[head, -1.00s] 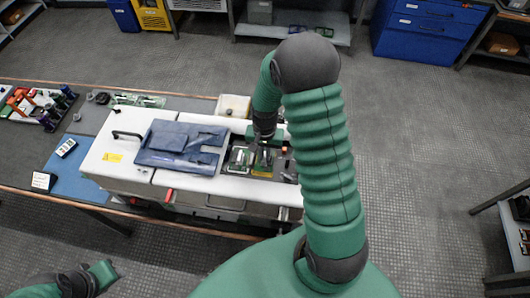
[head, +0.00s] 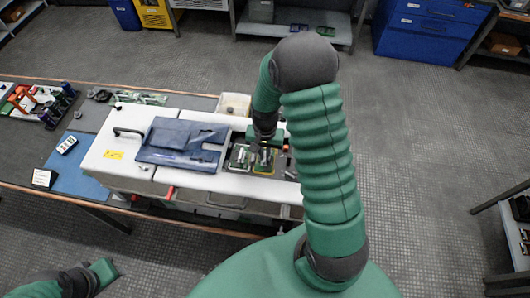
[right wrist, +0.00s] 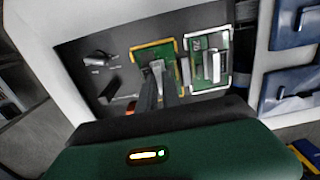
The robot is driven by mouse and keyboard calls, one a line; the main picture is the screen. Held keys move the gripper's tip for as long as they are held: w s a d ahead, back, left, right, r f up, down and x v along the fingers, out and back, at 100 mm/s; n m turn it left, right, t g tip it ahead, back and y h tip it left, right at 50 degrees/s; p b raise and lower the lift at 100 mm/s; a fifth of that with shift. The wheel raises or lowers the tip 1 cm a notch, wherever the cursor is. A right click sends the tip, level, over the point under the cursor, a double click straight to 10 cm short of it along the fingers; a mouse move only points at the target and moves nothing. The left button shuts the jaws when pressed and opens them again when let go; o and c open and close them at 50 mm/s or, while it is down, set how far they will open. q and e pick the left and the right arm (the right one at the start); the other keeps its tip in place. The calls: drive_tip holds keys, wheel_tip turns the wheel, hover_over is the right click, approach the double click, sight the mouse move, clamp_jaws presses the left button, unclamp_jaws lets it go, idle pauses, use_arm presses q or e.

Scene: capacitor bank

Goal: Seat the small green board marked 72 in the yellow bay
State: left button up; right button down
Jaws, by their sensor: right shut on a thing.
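My right gripper (right wrist: 160,92) is shut on a pale grip on the small green board (right wrist: 150,53). The board is at the yellow bay (right wrist: 136,47), inside or just over its frame; I cannot tell whether it is fully down. Its number is not legible, and the fingers hide part of it. In the head view my right gripper (head: 260,147) reaches down over the yellow bay (head: 271,170) in the opening of the white case. My left gripper (head: 103,272) is at the lower left, away from the case; its fingers do not show clearly.
A white-framed bay (right wrist: 227,67) with another green board is beside the yellow one. A blue folded cover (head: 180,143) lies on the white case (head: 110,165), near a black handle (head: 128,133). A pale bin (head: 235,104) stands behind.

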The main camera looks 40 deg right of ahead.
drive_tip(key=shift+s+a+f, duration=0.1)
drive_tip(key=shift+a+f, duration=0.05)
drive_tip(key=c, duration=1.6)
unclamp_jaws()
drive_tip(key=shift+o, duration=0.7)
drive_tip(key=shift+r, duration=0.25)
wheel_tip(320, 180, up, 16)
drive_tip(key=b, duration=0.2)
drive_tip(key=shift+w+b, duration=0.2)
drive_tip(key=shift+b, duration=0.15)
